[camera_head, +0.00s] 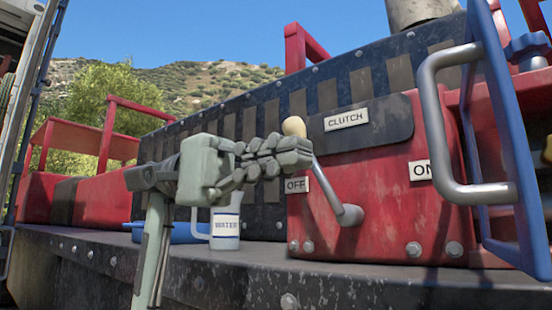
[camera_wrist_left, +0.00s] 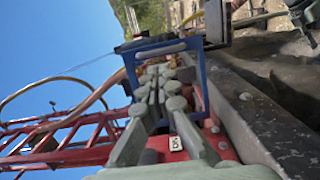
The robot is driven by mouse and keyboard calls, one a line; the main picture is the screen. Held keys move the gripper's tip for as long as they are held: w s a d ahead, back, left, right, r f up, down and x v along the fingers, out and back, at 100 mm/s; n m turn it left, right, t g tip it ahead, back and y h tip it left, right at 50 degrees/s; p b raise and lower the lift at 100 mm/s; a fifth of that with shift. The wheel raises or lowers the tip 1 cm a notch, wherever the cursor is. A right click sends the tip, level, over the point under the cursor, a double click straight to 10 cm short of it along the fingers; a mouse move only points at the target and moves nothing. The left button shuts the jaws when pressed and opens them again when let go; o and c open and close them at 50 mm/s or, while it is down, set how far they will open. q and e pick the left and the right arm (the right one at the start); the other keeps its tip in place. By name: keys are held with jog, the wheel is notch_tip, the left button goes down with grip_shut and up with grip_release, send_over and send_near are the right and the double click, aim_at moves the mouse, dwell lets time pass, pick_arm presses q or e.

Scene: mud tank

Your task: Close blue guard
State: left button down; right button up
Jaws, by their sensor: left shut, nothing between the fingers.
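The blue guard (camera_head: 515,160) is a blue frame at the right of the head view, standing out from the red clutch box (camera_head: 375,200). A thick grey handle (camera_head: 440,130) is fixed to it. The guard (camera_wrist_left: 203,75) also shows beyond my fingers in the left wrist view. My left gripper (camera_head: 300,150) is shut and empty. It points right, in front of the box's left side and apart from the guard. It overlaps the clutch lever (camera_head: 325,187) in the picture; I cannot tell whether they touch.
The lever has a tan knob (camera_head: 294,126) and stands between the OFF label (camera_head: 297,185) and the ON label (camera_head: 420,170). A white WATER mug (camera_head: 225,228) and a blue dish (camera_head: 180,232) stand on the dark metal ledge (camera_head: 200,272). The ledge's front is clear.

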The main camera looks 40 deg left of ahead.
pick_arm(q)
jog(key=s+d, duration=0.1)
jog(key=d, duration=0.8)
jog(key=shift+p, duration=0.4)
pick_arm(e)
jog(key=shift+s+d+f+g+h, duration=0.3)
jog(key=shift+s+d+f+g, duration=0.3)
jog(key=shift+d+f, duration=0.2)
jog(key=shift+s+d+f+g+h, duration=0.3)
jog(key=shift+s+d+f+g, duration=0.25)
jog(key=shift+d+f, duration=0.25)
pick_arm(q)
jog(key=shift+d, duration=0.15)
pick_arm(e)
jog(key=shift+a, duration=0.1)
